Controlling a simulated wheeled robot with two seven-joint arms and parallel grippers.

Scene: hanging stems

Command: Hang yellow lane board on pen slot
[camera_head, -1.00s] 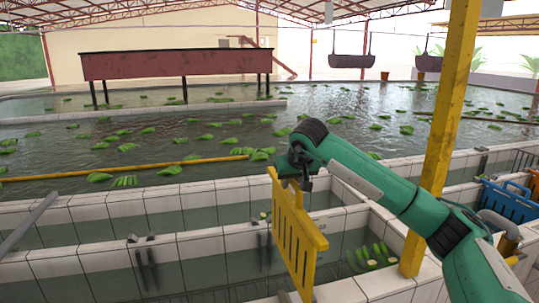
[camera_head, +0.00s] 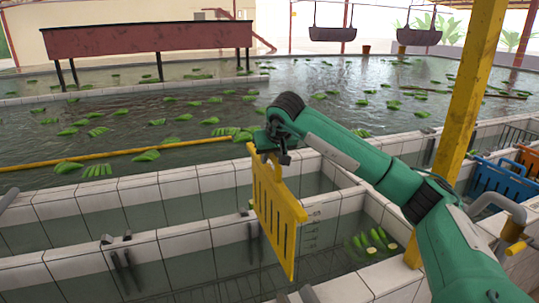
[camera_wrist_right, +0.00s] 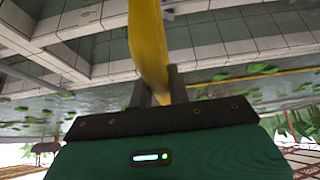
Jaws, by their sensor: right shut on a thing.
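The yellow lane board (camera_head: 275,212), a slatted panel, hangs upright and slightly tilted from my right gripper (camera_head: 270,152) in the head view. In the right wrist view, the board (camera_wrist_right: 149,45) is between the two dark fingers of my right gripper (camera_wrist_right: 158,88), which is shut on it. Dark slot brackets (camera_head: 120,268) stand in a pair on the white tiled pen wall at left. Another bracket pair (camera_head: 252,240) is on the wall just left of the board, which partly overlaps it in the picture. My left gripper is not in view.
White tiled walls (camera_head: 190,240) divide the water pens. A yellow post (camera_head: 468,95) stands to the right of the board. Blue (camera_head: 495,180) and orange (camera_head: 527,158) crates are at far right. Green banana bunches (camera_head: 370,240) float in a near pen.

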